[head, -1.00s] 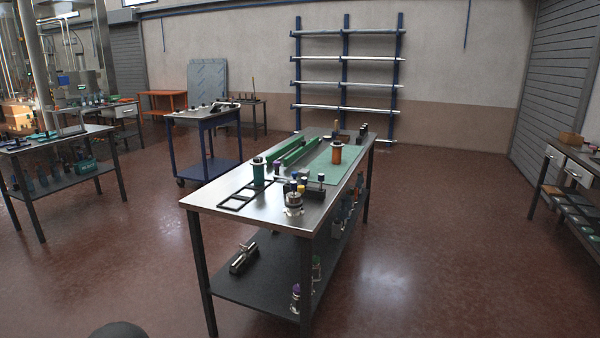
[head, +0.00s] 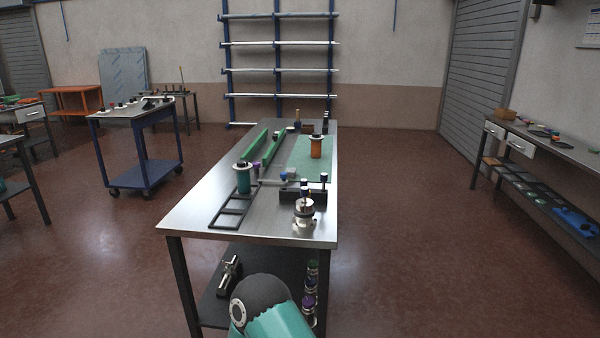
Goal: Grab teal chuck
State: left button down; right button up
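A teal cylinder with a pale flanged top and a dark knob (head: 243,180) stands upright on the near left part of the steel-topped table (head: 190,212). It looks like the teal chuck. It stands just behind a flat black frame with openings (head: 232,209). Nothing touches it from above. Neither of my grippers is in view. A teal and dark part of my own arm shows at the bottom, in front of the table's near end.
An orange cylinder (head: 316,147) stands on a green mat (head: 300,165). Two green bars (head: 273,148) lie behind the teal cylinder. A silver holder (head: 303,213) stands at the near right corner. A blue cart (head: 140,150) stands to the left. Floor right of the table is clear.

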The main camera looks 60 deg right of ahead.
aim_at(242, 174)
jog(key=z, duration=0.6)
jog(key=i, duration=1.6)
jog(key=z, duration=0.45)
jog(key=k, duration=0.75)
jog(key=z, duration=0.2)
jog(key=i, duration=0.8)
jog(key=u, duration=0.05)
